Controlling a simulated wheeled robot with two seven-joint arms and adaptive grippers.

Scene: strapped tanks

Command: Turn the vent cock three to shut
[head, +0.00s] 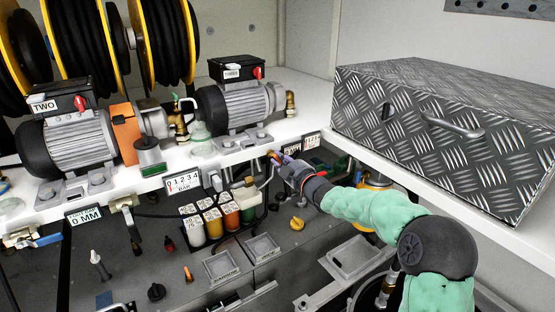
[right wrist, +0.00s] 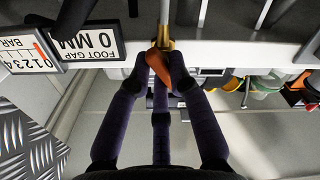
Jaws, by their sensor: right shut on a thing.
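My right gripper (head: 283,164) reaches in from the right, just under the front edge of the white shelf below the pump labelled THREE (head: 238,105). In the right wrist view the purple fingers (right wrist: 161,72) are shut on a small orange-red lever (right wrist: 158,64). The lever sits on a brass cock body (right wrist: 166,44) with a pale pipe running from it. I take this as the vent cock; no label naming it is readable. The lever lies slantwise to the pipe, partly hidden by the fingers. In the head view the hand covers most of the cock. My left gripper is not in view.
The pump labelled TWO (head: 68,145) stands left on the shelf. A bar gauge plate (head: 183,182) and a foot gap plate (head: 85,215) hang on its edge. A checker-plate box (head: 440,135) fills the right. Coloured bottles (head: 211,220) and loose knobs sit below.

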